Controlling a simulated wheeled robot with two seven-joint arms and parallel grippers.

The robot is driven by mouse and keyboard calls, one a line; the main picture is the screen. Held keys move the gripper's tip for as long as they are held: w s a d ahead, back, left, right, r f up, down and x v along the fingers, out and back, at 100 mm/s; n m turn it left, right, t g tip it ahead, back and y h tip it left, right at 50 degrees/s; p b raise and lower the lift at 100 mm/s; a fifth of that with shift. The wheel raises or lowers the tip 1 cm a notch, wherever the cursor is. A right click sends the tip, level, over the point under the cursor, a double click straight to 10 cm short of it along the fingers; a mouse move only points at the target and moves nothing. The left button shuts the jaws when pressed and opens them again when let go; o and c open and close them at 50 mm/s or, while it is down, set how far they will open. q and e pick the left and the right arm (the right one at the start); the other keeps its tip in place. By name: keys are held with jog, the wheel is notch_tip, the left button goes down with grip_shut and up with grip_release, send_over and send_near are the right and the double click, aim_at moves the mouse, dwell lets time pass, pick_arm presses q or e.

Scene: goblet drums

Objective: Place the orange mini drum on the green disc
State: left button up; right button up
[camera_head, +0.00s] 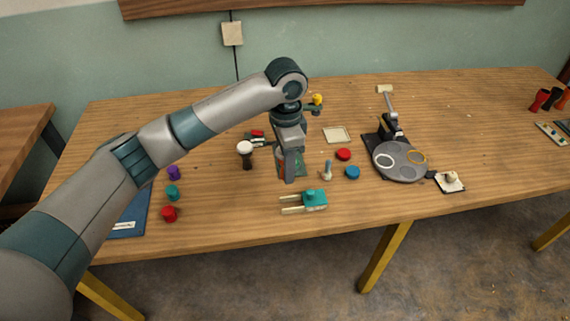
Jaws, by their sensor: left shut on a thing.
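My left gripper (289,178) reaches down over the middle of the table and is shut. A small orange-red sliver of the orange mini drum (281,172) shows beside its fingers; the rest is hidden behind them. A green patch (300,166) shows on the table behind and around the gripper; whether it is the green disc, I cannot tell. Whether the drum touches it, I cannot tell either. My right gripper is not in view.
A red disc (344,154) and a blue disc (352,172) lie right of the gripper. A teal pronged thing (315,199) lies in front. A white-topped black drum (245,153) stands left, with purple (173,172), teal (172,192) and red (169,213) pieces. A grey round tray (400,174) stands right.

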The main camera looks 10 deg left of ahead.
pick_arm(q)
jog(key=shift+a, duration=0.1)
jog(key=s+a+r+n, duration=0.1)
jog(key=s+a+n, duration=0.5)
jog(key=s, duration=0.2)
jog(key=s+a+r+n, duration=0.2)
jog(key=s+a+n, duration=0.5)
jog(key=s, duration=0.1)
jog(key=shift+s+a+r, duration=0.2)
jog(key=shift+a+r, duration=0.05)
jog(key=shift+r, duration=0.05)
jog(key=shift+a, duration=0.1)
